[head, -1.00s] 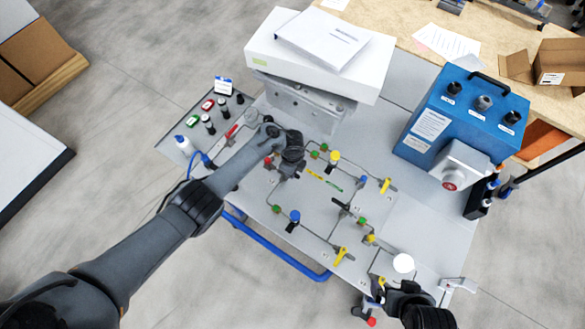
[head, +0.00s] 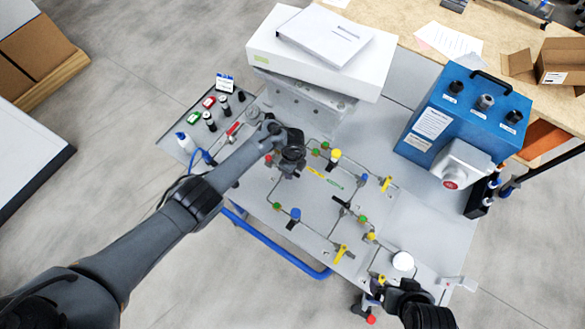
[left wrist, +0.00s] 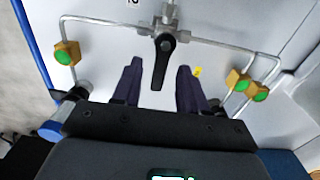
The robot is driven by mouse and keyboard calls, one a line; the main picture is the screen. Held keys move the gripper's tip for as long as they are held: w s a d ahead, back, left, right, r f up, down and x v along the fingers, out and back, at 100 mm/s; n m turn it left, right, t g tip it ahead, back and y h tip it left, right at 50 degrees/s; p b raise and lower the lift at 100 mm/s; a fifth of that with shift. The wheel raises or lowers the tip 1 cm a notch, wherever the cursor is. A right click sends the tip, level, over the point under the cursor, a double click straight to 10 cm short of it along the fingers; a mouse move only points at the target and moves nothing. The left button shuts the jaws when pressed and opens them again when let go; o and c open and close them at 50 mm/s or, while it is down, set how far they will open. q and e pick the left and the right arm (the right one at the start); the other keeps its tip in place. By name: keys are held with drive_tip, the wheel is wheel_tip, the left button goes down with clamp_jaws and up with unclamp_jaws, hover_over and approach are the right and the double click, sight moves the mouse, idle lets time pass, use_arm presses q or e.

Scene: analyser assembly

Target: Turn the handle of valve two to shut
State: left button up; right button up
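A black lever handle (left wrist: 164,62) on a grey pipe valve shows in the left wrist view, pointing toward my gripper. My left gripper (left wrist: 158,85) is open, with one dark finger on each side of the handle's free end and a visible gap to both. In the head view my left gripper (head: 290,168) is over the left part of the pipe panel (head: 262,190) and hides the handle. The valve's number is not readable. My right gripper (head: 376,292) is at the panel's front right edge; its fingers are too small to judge.
Another black lever (head: 342,203), yellow levers (head: 387,184) and a blue knob (head: 295,215) stand on the panel. Green-faced fittings (left wrist: 66,55) flank the handle. A blue box (head: 465,120) stands right, a white machine (head: 320,65) behind. A white round cap (head: 403,261) is near my right gripper.

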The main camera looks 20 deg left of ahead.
use_arm(q)
drive_tip(key=shift+r, duration=0.15)
drive_tip(key=shift+r, duration=0.3)
wheel_tip(320, 180, up, 10)
drive_tip(key=p, duration=0.4)
